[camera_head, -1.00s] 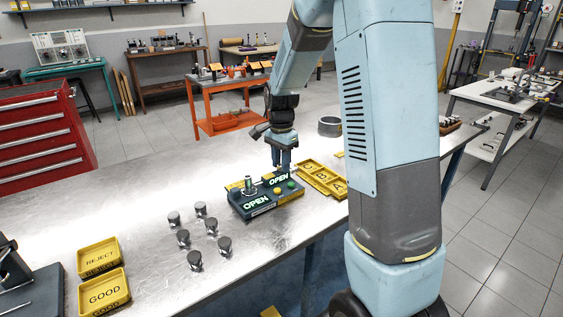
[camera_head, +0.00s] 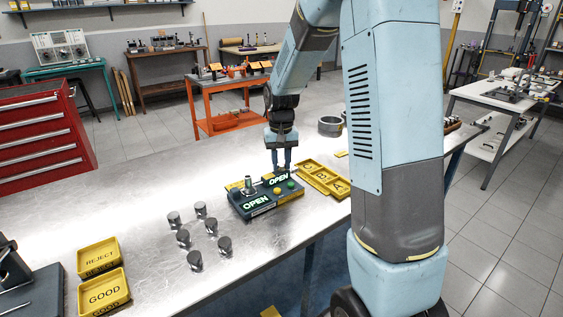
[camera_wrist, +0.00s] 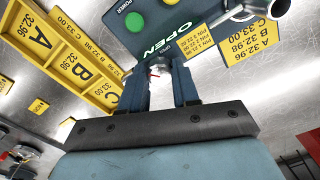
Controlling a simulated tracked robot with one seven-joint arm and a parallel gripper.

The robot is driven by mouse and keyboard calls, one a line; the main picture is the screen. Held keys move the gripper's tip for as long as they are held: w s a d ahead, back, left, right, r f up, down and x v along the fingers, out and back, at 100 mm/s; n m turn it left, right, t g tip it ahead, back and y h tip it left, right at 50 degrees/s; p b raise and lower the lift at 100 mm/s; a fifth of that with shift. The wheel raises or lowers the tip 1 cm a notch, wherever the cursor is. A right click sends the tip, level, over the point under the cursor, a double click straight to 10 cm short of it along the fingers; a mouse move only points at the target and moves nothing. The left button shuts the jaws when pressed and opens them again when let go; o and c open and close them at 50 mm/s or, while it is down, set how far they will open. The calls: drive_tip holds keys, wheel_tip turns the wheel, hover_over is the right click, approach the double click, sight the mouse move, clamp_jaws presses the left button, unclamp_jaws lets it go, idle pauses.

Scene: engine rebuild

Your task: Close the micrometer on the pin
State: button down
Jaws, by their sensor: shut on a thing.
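The dark micrometer station (camera_head: 262,208) stands on the metal bench, with two lit displays that both read OPEN. A small upright metal piece (camera_head: 248,186) stands at its left end; I cannot tell whether it is the pin. My gripper (camera_head: 281,169) points down at the station's far edge, behind the rear display. In the wrist view my gripper (camera_wrist: 168,72) has its fingers close together beside the station (camera_wrist: 140,40), shut on a small part that they largely hide. Green and yellow buttons show there.
Several grey cylindrical pins (camera_head: 196,261) stand left of the station. A yellow tray (camera_head: 318,178) marked A, B, C lies close on its right. Yellow REJECT (camera_head: 98,257) and GOOD (camera_head: 104,292) trays are at the front left. A grey ring (camera_head: 330,126) sits behind.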

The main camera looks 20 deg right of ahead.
sight(281, 164)
drive_tip(key=n, duration=0.5)
drive_tip(key=shift+w+n, duration=0.1)
drive_tip(key=shift+n, duration=0.2)
drive_tip(key=n, duration=0.4)
drive_tip(key=shift+r+n, duration=0.1)
drive_tip(key=shift+n, duration=0.2)
drive_tip(key=c, duration=0.8)
unclamp_jaws()
wheel_tip(281, 164, up, 14)
drive_tip(key=shift+f, duration=0.25)
